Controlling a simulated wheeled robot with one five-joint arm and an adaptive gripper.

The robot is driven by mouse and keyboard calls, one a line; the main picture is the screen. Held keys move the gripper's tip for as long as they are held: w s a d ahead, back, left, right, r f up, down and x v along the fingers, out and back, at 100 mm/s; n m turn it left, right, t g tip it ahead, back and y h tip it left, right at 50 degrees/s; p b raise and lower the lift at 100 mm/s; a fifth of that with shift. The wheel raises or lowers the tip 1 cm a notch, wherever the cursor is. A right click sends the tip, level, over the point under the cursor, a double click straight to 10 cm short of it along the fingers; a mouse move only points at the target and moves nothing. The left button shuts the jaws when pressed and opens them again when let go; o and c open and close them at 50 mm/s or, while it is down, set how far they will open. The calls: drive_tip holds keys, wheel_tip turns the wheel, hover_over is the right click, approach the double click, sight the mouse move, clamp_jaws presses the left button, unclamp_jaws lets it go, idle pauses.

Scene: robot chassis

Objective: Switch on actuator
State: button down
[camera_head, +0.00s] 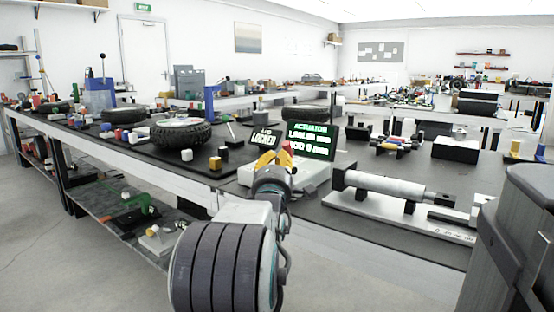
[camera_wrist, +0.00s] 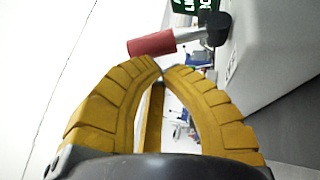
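A pale control box (camera_head: 306,178) stands on the dark bench top in the head view. It carries a green-lit actuator screen (camera_head: 311,138) and a smaller screen reading "LOCKED" (camera_head: 264,137). A lever with a red grip (camera_wrist: 152,43) and a metal rod runs to a black pivot (camera_wrist: 218,28) on the box's side in the wrist view. My gripper (camera_wrist: 161,72) has yellow fingers whose tips come together just short of the red grip, with nothing seen between them. In the head view my gripper (camera_head: 276,156) is in front of the box and hides part of it.
A metal cylinder actuator (camera_head: 385,187) lies on a white base right of the box. A tyre (camera_head: 181,134) and small coloured parts lie on the bench to the left. A dark grey bin-like body (camera_head: 520,235) stands at the right front. Open floor is at left.

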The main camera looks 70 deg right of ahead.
drive_tip(key=shift+r+p, duration=0.15)
drive_tip(key=shift+p, duration=0.15)
drive_tip(key=shift+d+p, duration=0.15)
drive_tip(key=shift+p, duration=0.35)
